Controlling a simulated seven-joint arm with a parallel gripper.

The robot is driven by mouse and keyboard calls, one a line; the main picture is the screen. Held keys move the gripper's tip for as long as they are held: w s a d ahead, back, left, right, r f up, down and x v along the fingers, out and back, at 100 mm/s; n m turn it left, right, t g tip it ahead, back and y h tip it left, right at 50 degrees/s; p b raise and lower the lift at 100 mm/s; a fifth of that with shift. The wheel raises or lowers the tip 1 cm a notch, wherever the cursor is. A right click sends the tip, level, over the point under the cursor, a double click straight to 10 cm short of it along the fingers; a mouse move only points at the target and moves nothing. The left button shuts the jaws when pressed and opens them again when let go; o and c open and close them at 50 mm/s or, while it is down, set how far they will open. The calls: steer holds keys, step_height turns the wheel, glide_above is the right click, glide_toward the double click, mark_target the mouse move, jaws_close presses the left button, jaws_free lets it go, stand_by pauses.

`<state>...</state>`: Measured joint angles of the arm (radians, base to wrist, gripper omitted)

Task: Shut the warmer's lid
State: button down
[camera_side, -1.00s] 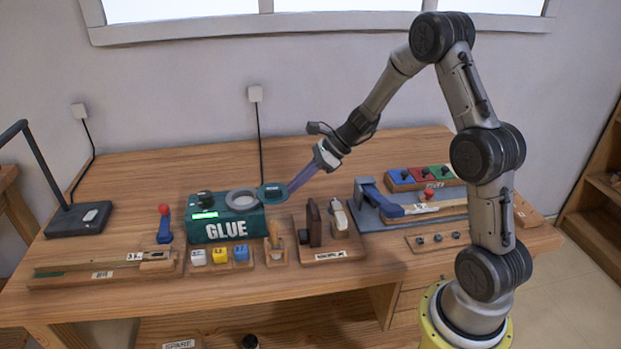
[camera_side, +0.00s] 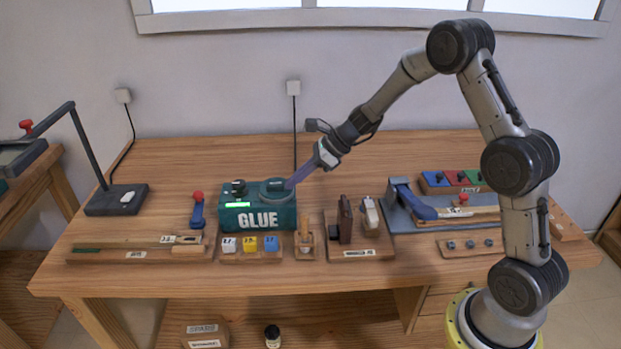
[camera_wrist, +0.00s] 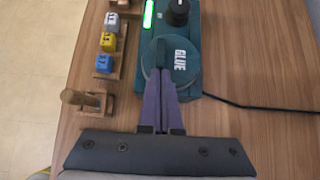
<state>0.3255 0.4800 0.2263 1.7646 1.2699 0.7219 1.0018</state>
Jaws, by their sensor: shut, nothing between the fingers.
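The glue warmer (camera_side: 257,213) is a teal box with a lit green display and a dark knob, standing at the middle of the bench. Its round lid (camera_side: 276,185) lies flat over the round opening on top, and the opening is hidden. In the wrist view the lid (camera_wrist: 180,62) shows the word GLUE and covers the pot. My gripper (camera_side: 291,184) is shut and empty, with its purple fingertips at the lid's right edge. In the wrist view the closed fingers (camera_wrist: 160,78) reach over the near part of the lid; I cannot tell whether they touch it.
In front of the warmer stand white, yellow and blue cubes (camera_side: 250,244) on a rack and a wooden peg holder (camera_side: 304,237). A dark upright block (camera_side: 345,219) stands to the right. A cable (camera_wrist: 255,105) runs behind the warmer.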

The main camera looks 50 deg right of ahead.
steer(key=shift+w+a, duration=0.2)
steer(key=shift+a, duration=0.05)
